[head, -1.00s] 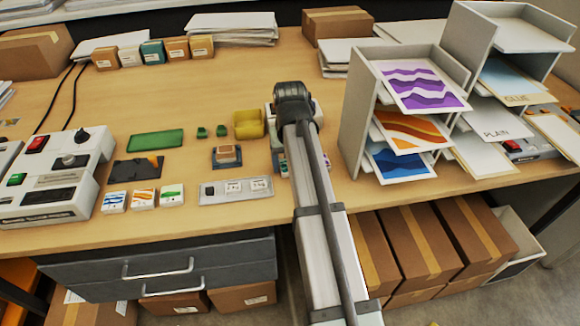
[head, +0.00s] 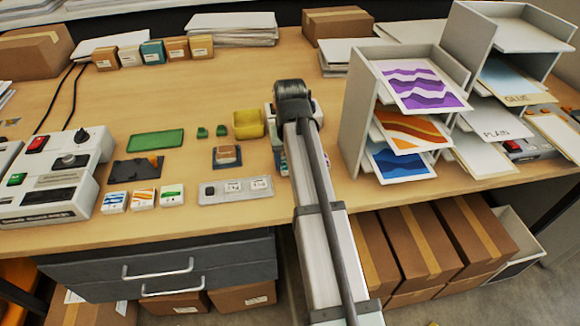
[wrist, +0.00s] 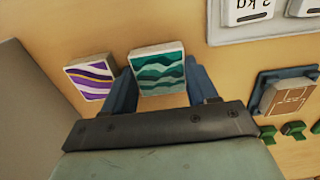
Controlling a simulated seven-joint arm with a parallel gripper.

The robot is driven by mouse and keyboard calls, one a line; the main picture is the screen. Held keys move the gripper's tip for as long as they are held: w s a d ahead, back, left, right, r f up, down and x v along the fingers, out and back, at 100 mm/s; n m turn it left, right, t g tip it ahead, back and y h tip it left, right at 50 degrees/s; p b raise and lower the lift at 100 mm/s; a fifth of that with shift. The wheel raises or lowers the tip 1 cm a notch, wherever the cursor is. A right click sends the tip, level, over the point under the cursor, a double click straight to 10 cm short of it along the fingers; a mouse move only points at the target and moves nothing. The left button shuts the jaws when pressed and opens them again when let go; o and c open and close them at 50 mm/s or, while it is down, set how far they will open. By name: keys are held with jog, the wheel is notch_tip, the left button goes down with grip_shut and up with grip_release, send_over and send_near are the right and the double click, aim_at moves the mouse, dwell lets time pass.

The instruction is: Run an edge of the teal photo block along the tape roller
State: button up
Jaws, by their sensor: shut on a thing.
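The teal photo block (wrist: 160,70), with wavy green bands and a pale rim, sits between the two blue-grey fingers of my gripper (wrist: 157,88) in the wrist view. My gripper is shut on it, low over the wooden table. I cannot tell whether the block touches the table. In the head view my arm hides most of the gripper and block. I cannot clearly make out the tape roller. A dark plate with an orange piece (head: 135,170) lies left of the arm.
A purple-striped block (wrist: 91,76) lies just left of my gripper in the wrist view. A tan-topped block on a blue-grey base (wrist: 288,96) is to the right. A photo shelf (head: 362,110) stands right of my arm. Clear table lies behind the green mat (head: 156,140).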

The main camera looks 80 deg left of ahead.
jog(key=shift+r, duration=2.2)
jog(key=a, duration=0.5)
jog(key=a+r, duration=0.1)
jog(key=a, duration=0.2)
jog(key=shift+w+a, duration=0.25)
jog(key=shift+a, duration=0.3)
jog(key=shift+a+f, duration=0.2)
jog(key=shift+f, duration=0.6)
jog(key=shift+a+f, duration=0.25)
jog(key=shift+f, duration=0.5)
jog(key=shift+a+f, duration=0.2)
jog(key=shift+f, duration=0.6)
jog(key=shift+a+f, duration=0.45)
jog(key=shift+f, duration=0.05)
jog(key=shift+w, duration=0.8)
jog(key=shift+a, duration=0.35)
